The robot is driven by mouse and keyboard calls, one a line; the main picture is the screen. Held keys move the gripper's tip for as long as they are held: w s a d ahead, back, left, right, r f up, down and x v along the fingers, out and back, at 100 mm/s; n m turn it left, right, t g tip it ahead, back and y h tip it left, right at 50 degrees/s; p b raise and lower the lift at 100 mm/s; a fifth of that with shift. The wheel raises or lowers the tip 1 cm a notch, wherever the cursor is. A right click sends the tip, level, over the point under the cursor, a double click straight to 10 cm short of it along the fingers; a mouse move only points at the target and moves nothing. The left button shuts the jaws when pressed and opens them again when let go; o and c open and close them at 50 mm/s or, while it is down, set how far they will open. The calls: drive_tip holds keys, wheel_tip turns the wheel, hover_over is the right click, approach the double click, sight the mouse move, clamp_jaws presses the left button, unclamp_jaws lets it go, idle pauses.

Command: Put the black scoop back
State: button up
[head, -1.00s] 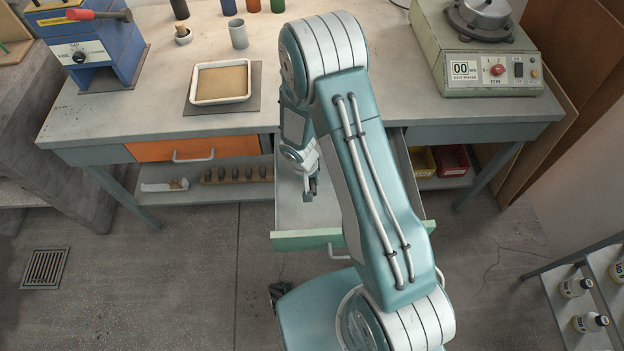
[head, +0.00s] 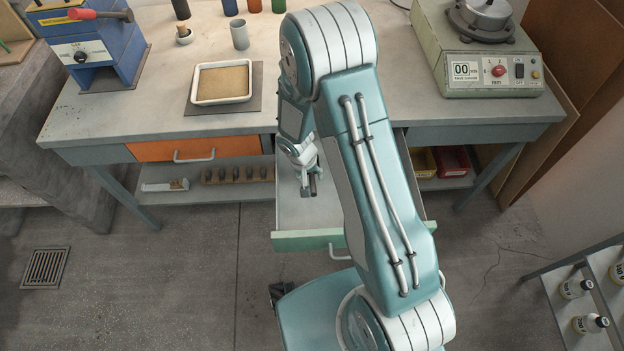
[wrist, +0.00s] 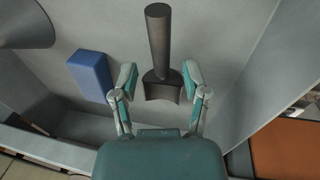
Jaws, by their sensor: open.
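The black scoop (wrist: 158,45) lies in the open drawer, its handle pointing to the top of the wrist view and its broad end nearest my gripper. My gripper (wrist: 159,82) is open, with one finger on each side of the scoop's broad end and a visible gap to each. In the head view my gripper (head: 308,188) is low inside the open drawer with the green front (head: 306,240). There the arm hides much of the drawer, and the scoop is too small to make out surely.
A blue block (wrist: 91,75) lies left of my gripper in the drawer, and a grey rounded object (wrist: 22,24) is at the upper left. Drawer walls stand close on both sides. The bench top holds a white tray (head: 222,101) and a green machine (head: 488,88).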

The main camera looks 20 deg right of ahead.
drive_tip(key=s+d+r+t, duration=0.1)
drive_tip(key=s+r, duration=0.2)
drive_tip(key=r, duration=1.1)
drive_tip(key=s+r+t, duration=0.1)
drive_tip(key=s+r, duration=0.1)
drive_tip(key=r, duration=1.1)
drive_tip(key=s+d+r+n+t+y, duration=0.1)
drive_tip(key=s+r+t+y, duration=0.1)
drive_tip(key=s+r, duration=0.9)
drive_tip(key=s+t, duration=0.1)
drive_tip(key=s, duration=0.2)
drive_tip(key=shift+d+n, duration=0.25)
drive_tip(key=shift+n, duration=0.15)
drive_tip(key=shift+s, duration=0.1)
